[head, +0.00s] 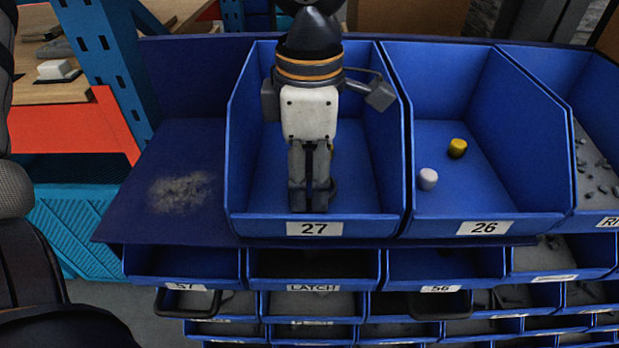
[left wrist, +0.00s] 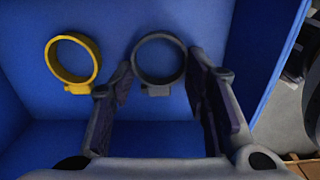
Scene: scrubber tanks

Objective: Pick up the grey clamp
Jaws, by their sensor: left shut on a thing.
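The grey clamp (left wrist: 158,82) is a dark ring with a small lug, seen between the two fingers of my left gripper (left wrist: 160,76) in the left wrist view. The left gripper is shut on it. A yellow clamp (left wrist: 54,68) of similar shape is to its left, apart from the fingers. In the head view my left gripper (head: 311,205) points down inside the blue bin 27 (head: 368,222). The gripper hides most of the clamps there; a small yellow bit shows beside it. My right gripper is not in view.
Bin 26 (head: 540,222), to the right, holds a white cap (head: 428,179) and a yellow cap (head: 457,147). Bin walls rise on both sides of the gripper. Lower rows hold more bins. A dusty bare shelf area (head: 170,150) is free on the left.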

